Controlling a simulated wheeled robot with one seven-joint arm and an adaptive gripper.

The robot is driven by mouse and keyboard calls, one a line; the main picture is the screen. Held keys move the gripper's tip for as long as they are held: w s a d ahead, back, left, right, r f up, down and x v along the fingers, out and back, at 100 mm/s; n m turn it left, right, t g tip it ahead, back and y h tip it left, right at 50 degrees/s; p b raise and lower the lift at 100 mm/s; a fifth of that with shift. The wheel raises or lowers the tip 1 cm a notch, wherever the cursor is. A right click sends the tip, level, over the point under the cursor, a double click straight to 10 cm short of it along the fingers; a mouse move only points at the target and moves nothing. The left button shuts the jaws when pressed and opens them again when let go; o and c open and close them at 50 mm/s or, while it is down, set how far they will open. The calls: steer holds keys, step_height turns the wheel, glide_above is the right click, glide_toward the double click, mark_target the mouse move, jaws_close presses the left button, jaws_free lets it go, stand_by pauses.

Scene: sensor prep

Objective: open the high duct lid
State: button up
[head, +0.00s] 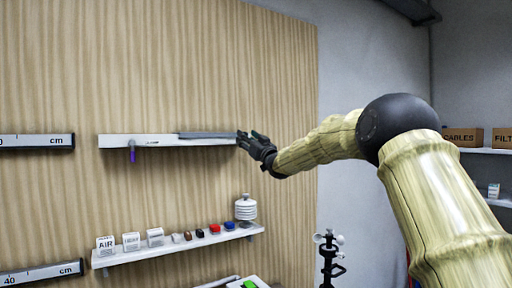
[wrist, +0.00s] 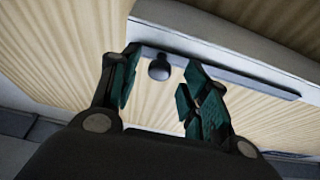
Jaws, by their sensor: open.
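The high duct (head: 115,141) is a long white box on the wooden wall panel, left of my arm. A grey lid (head: 205,135) lies along the right part of its top and looks shut. My gripper (head: 245,140) is at the duct's right end in the head view; I cannot tell there whether it touches. In the wrist view my gripper (wrist: 158,88) is open with green-padded fingers apart. A dark round knob (wrist: 159,70) shows between and beyond the fingertips, by a grey bar (wrist: 230,73) that may be the lid's edge.
A purple item (head: 132,155) hangs below the duct's left part. A lower white shelf (head: 180,247) holds labelled boxes, small coloured blocks and a white ribbed sensor housing (head: 245,208). A dark stand (head: 329,255) is on the floor side.

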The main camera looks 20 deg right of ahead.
steer(key=v, duration=1.1)
steer(key=shift+s, duration=0.1)
